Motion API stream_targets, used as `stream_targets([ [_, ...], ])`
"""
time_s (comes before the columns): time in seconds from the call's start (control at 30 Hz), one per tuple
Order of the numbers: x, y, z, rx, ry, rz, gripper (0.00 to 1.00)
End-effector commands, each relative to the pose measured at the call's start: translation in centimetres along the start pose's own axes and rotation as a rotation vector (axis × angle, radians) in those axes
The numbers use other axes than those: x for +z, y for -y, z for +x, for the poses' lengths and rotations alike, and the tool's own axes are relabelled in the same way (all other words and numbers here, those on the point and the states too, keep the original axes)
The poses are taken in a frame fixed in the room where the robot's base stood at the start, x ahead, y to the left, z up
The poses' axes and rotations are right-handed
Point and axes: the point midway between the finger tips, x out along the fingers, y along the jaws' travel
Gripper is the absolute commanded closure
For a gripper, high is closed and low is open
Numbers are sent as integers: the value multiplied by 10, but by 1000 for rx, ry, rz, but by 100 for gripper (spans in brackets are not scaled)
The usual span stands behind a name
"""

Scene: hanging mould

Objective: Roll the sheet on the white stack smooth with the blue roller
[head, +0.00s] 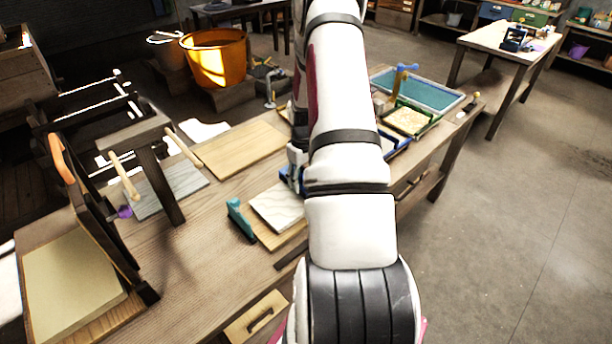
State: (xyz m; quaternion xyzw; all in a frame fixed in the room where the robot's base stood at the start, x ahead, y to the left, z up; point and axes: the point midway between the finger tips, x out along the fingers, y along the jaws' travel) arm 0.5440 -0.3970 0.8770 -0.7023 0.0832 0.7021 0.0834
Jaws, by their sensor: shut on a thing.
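A pale, faintly streaked sheet on the white stack (272,208) lies on a wooden board on the workbench, left of my arm. My arm covers the stack's right side. My gripper (296,158) shows only as a sliver at the left edge of my arm, just beyond the stack; its fingertips are hidden. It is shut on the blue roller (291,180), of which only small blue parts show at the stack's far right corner. I cannot tell whether the roller touches the sheet.
A teal block-like tool (240,219) stands at the stack's left edge. A bare wooden board (240,148) and a grey board (170,190) lie farther left. A dark upright frame (95,215) stands at left. Framed trays (428,90) fill the bench's far right.

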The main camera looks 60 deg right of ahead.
Motion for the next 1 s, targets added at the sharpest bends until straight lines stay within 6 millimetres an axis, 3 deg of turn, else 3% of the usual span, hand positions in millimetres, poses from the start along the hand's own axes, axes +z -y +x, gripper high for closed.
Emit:
stream_targets([
  [1.0, 1, 48, 1, -2, 3, -2, 70],
])
